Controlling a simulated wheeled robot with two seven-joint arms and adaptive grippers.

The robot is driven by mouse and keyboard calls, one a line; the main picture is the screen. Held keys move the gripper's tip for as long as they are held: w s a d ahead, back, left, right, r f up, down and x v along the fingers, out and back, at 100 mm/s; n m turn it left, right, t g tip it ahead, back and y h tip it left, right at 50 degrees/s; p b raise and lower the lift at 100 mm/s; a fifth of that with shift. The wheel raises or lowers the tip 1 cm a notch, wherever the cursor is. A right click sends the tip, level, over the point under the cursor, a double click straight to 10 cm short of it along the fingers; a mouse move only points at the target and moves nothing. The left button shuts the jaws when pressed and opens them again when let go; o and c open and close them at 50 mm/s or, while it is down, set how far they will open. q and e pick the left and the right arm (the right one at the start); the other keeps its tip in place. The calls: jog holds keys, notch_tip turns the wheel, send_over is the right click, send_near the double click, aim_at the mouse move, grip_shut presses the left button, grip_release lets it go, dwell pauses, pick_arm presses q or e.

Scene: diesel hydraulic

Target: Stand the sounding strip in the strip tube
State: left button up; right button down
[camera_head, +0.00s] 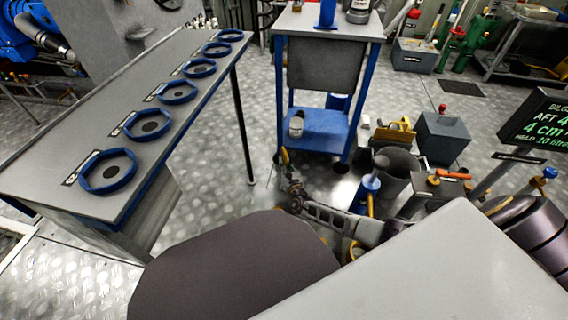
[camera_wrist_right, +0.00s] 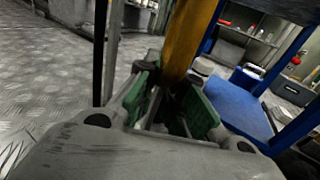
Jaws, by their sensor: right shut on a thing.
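My right gripper (camera_head: 287,172) is low in front of the trolley in the head view. In the right wrist view its green-padded fingers (camera_wrist_right: 172,100) are shut on the sounding strip (camera_wrist_right: 186,42), a flat brass-yellow bar. The strip rises from between the pads and runs out of the top of that view. Its far end is not visible there, and in the head view it is hardly distinguishable. A blue upright piece (camera_head: 327,14) on the trolley top may be the strip tube; its opening cannot be seen. My left gripper is not in view.
The blue-legged trolley (camera_head: 305,22) has a lower shelf (camera_head: 318,131) with a white bottle (camera_head: 296,125). A bench (camera_head: 142,97) with several blue rings stands left. A grey bucket (camera_head: 397,170) and a dark box (camera_head: 443,137) stand right. Open floor lies between bench and trolley.

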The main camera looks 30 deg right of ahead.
jog(key=shift+f, duration=2.45)
dwell(1.1)
jog(key=c, duration=1.5)
grip_release()
jog(key=shift+o, duration=0.2)
jog(key=shift+r, duration=0.25)
jog(key=shift+r, duration=4.75)
